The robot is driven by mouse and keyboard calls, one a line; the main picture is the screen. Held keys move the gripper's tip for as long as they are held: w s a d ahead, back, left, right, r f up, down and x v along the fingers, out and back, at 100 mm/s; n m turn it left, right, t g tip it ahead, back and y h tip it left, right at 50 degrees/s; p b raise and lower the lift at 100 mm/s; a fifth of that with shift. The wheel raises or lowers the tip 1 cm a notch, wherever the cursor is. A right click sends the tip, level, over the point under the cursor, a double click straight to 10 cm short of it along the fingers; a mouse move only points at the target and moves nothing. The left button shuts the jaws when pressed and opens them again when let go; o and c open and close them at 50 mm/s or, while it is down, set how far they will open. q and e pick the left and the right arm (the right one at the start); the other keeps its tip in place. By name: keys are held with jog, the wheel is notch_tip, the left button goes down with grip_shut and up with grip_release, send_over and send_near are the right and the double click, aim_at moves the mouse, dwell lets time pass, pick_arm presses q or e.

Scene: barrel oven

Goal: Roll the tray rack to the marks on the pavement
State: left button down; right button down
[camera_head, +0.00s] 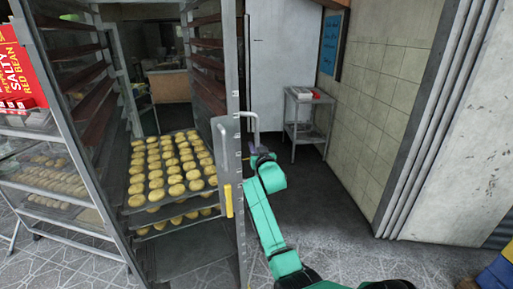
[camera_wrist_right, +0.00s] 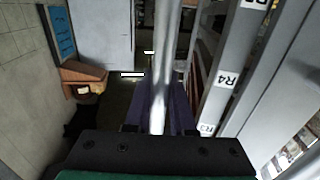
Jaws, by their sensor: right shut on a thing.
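The tray rack (camera_head: 238,95) is a tall metal frame that fills the middle of the head view. Trays of round golden buns (camera_head: 170,165) sit on its lower levels; the upper levels look empty. A bent metal handle (camera_head: 256,122) stands out from its right post. My right gripper (camera_head: 262,156) is shut on this handle. In the right wrist view the gripper (camera_wrist_right: 160,112) has its dark fingers around the upright bar (camera_wrist_right: 168,50), beside a post labelled R4 (camera_wrist_right: 228,79). My left gripper is out of view. I cannot make out pavement marks in the head view.
A shelf with bread and a red box (camera_head: 22,65) stands left of the rack. Behind are a pale door (camera_head: 284,70) and a small metal table (camera_head: 305,115). A tiled wall (camera_head: 375,100) and a grey door frame (camera_head: 425,130) bound the right. Patterned paving (camera_head: 345,250) lies open in front.

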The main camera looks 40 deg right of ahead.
jog(key=shift+w+a+r, duration=0.1)
jog(key=shift+a+r, duration=0.05)
jog(key=shift+r, duration=0.35)
jog(key=c, duration=0.8)
grip_release()
jog(key=shift+o, duration=0.2)
jog(key=shift+w+a+f, duration=0.1)
jog(key=shift+w+a, duration=0.05)
jog(key=shift+a, duration=0.2)
jog(key=b+v, duration=0.2)
jog(key=v, duration=1.2)
jog(key=shift+s+b, duration=0.3)
jog(key=shift+s, duration=0.05)
jog(key=shift+f, duration=0.1)
